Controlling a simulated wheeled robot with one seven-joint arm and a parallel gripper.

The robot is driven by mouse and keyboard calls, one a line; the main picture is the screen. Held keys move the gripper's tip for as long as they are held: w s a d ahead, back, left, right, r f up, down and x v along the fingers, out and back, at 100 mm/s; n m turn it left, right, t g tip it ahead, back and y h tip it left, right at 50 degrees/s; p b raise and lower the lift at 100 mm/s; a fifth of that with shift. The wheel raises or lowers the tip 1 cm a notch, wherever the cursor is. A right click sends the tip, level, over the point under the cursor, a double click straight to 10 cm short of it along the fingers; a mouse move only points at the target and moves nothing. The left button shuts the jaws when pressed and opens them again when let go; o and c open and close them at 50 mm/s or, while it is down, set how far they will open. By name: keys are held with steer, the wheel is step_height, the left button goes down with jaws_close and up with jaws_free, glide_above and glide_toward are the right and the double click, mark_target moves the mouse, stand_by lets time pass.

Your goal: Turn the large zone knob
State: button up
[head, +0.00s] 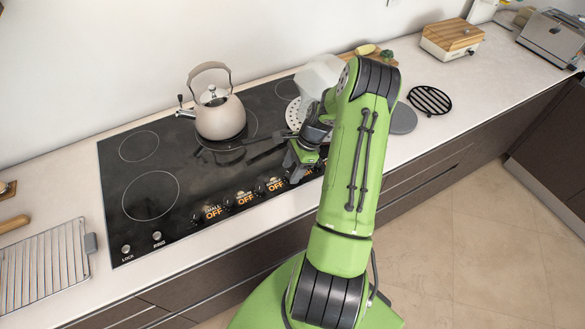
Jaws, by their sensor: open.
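The black glass cooktop (125,215) has a row of several knobs along its front edge, each with an orange OFF reading. Visible knobs include the left one (208,209), a middle one (240,197) and another (271,185). Their small labels are too blurred to tell which is the large zone knob. My gripper (297,165) is low over the right part of the row, jaws open, with nothing seen in it. It and my arm hide the right end of the row, and I cannot tell whether it touches a knob.
A beige kettle (220,118) stands on a back zone. A dark utensil (263,141) lies between it and my gripper. A wire rack (45,265) is at left; a black trivet (430,99) and a wooden-lidded box (452,38) are at right. The cooktop's left part is clear.

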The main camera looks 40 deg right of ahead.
steer(key=shift+c, duration=0.2)
jaws_close()
stand_by(0.3)
steer(key=n, duration=0.2)
steer(key=n+g+b, duration=0.1)
steer(key=n, duration=0.1)
steer(key=n+g, duration=0.1)
steer(key=shift+w+f+n, duration=0.1)
steer(key=shift+w+n, duration=0.2)
steer(key=shift+n, duration=0.1)
steer(key=n+g+b, duration=0.1)
steer(key=n, duration=0.2)
steer(key=n+g+b, duration=0.1)
steer(key=n, duration=0.2)
steer(key=shift+w+a, duration=0.1)
steer(key=shift+w, duration=0.1)
steer(key=n+g+h+b, duration=0.1)
steer(key=n, duration=0.2)
steer(key=n+g+h, duration=0.1)
steer(key=n, duration=0.2)
steer(key=shift+w+a+n+b, duration=0.15)
steer(key=shift+a+n+b, duration=0.05)
steer(key=shift+n+b, duration=0.15)
steer(key=n+h, duration=0.2)
steer(key=n, duration=0.3)
steer(key=shift+a, duration=0.2)
steer(key=shift+n+h, duration=0.3)
steer(key=shift+n, duration=0.05)
